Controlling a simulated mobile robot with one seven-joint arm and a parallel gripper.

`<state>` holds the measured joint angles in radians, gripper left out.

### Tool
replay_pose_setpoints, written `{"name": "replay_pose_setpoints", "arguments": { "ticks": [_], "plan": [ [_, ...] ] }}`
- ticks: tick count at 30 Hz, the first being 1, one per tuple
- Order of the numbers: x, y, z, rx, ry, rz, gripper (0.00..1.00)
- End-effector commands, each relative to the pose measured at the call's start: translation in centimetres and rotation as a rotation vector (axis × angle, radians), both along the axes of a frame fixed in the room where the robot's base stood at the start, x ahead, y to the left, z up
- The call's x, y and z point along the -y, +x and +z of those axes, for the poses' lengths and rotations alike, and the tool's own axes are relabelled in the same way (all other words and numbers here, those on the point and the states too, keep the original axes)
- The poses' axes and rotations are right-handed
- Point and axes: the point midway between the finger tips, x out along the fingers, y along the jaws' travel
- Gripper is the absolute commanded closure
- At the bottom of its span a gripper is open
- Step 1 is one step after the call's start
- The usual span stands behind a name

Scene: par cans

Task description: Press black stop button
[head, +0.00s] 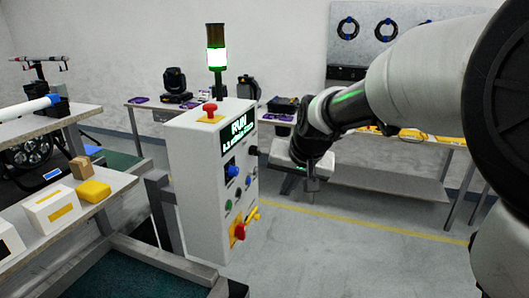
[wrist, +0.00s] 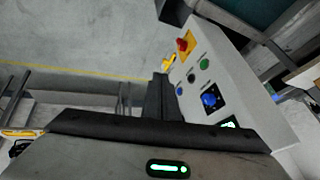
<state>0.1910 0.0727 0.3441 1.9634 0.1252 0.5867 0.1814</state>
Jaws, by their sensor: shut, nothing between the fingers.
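A pale control cabinet (head: 195,180) stands in the middle of the head view, its button face turned right. On that face, a small dark button (head: 238,192) sits between a green button (head: 228,205) and a blue one (head: 248,182). The same row shows in the wrist view, with the dark button (wrist: 191,77) between the green (wrist: 204,64) and blue (wrist: 180,90) ones. Labels are too small to read.
The face also carries a lit green display (head: 238,133), a blue knob (head: 232,170) and a red knob on yellow (head: 239,231). A red mushroom button (head: 210,109) and lamp tower (head: 216,58) top it. A workbench (head: 370,170) stands behind. Floor right of the cabinet is clear.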

Motion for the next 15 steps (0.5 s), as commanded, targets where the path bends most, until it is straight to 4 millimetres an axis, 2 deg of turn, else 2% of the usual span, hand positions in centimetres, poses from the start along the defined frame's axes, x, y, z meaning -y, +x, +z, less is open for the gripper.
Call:
{"name": "replay_pose_setpoints", "arguments": {
  "ticks": [1,3,6,10,15],
  "plan": [
    [-0.8,1.9,-1.4,-0.004,0.038,-0.009,1.00],
    [-1.9,4.2,-2.3,0.003,0.087,-0.020,1.00],
    [-3.1,6.6,-3.4,0.011,0.147,-0.037,1.00],
    [-3.9,8.5,-4.2,0.018,0.197,-0.053,1.00],
    [-4.3,9.2,-4.4,0.021,0.217,-0.060,1.00]
  ]
}}
